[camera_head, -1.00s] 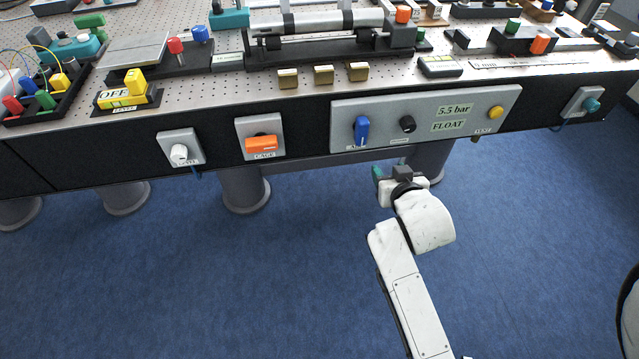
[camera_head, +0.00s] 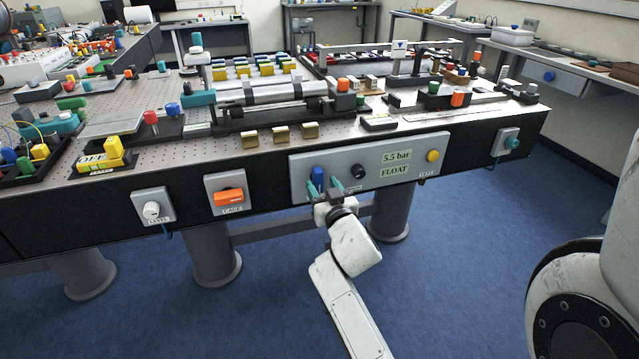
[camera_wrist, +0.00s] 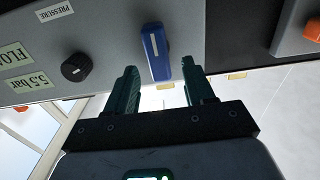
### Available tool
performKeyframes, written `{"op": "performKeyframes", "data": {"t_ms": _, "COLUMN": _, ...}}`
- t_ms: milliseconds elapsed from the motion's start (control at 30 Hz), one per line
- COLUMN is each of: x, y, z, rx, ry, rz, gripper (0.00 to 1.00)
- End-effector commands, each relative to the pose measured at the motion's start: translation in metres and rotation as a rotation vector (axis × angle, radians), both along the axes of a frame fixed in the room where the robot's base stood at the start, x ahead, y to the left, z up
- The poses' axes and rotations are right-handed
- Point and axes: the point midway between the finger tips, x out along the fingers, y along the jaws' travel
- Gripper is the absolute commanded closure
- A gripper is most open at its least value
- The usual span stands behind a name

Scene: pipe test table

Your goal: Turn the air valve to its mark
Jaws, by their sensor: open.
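The blue air valve handle (camera_head: 318,175) is on the grey panel (camera_head: 300,165) on the front of the table, standing roughly upright. My gripper (camera_head: 323,187) is open just in front of it, its green fingers at the handle's lower part. The valve's label and mark are not readable.
To the left are an orange handle (camera_head: 229,196) and a white knob (camera_head: 151,210).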

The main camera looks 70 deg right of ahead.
Motion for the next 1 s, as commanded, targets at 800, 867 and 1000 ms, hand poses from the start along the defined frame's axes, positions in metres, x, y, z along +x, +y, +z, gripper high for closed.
{"op": "performKeyframes", "data": {"t_ms": 800, "x": 0.017, "y": -0.020, "z": 0.000, "rx": 0.001, "ry": 0.001, "rz": -0.001, "gripper": 0.68}}
{"op": "performKeyframes", "data": {"t_ms": 867, "x": 0.017, "y": -0.020, "z": 0.000, "rx": 0.001, "ry": 0.001, "rz": -0.001, "gripper": 0.74}}
{"op": "performKeyframes", "data": {"t_ms": 1000, "x": 0.017, "y": -0.020, "z": 0.000, "rx": 0.001, "ry": 0.001, "rz": -0.001, "gripper": 0.87}}
